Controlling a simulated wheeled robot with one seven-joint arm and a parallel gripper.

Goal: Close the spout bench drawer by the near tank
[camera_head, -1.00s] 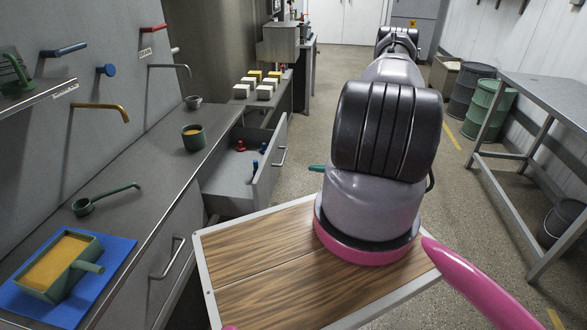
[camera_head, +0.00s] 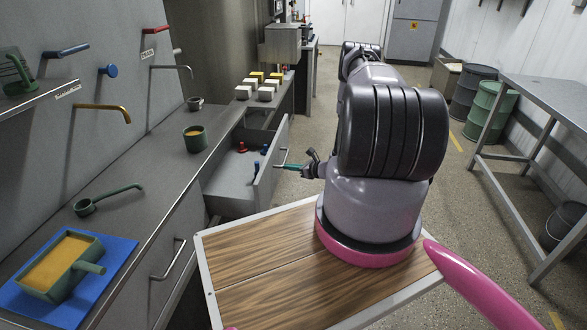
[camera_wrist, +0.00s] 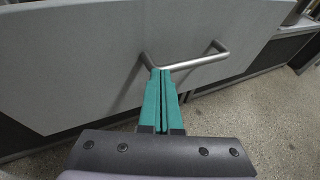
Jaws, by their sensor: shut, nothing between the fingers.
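The spout bench drawer (camera_head: 267,178) stands pulled out from the bench, with a few small red and blue items inside. Its bar handle (camera_head: 281,162) is on the outer front face. My gripper (camera_head: 285,166) is at the outside of that front, its teal fingers pointing at the handle. In the wrist view my gripper (camera_wrist: 160,72) is shut and empty, its tips at the left part of the handle (camera_wrist: 205,58), against the grey drawer front (camera_wrist: 80,60). I cannot tell whether the tips touch it.
The bench top (camera_head: 160,160) carries a green cup (camera_head: 195,138), a green ladle (camera_head: 95,204) and an amber-filled pan (camera_head: 58,268) on a blue mat (camera_head: 120,252). A metal table (camera_head: 545,98) and drums (camera_head: 490,110) stand right. The floor between is clear.

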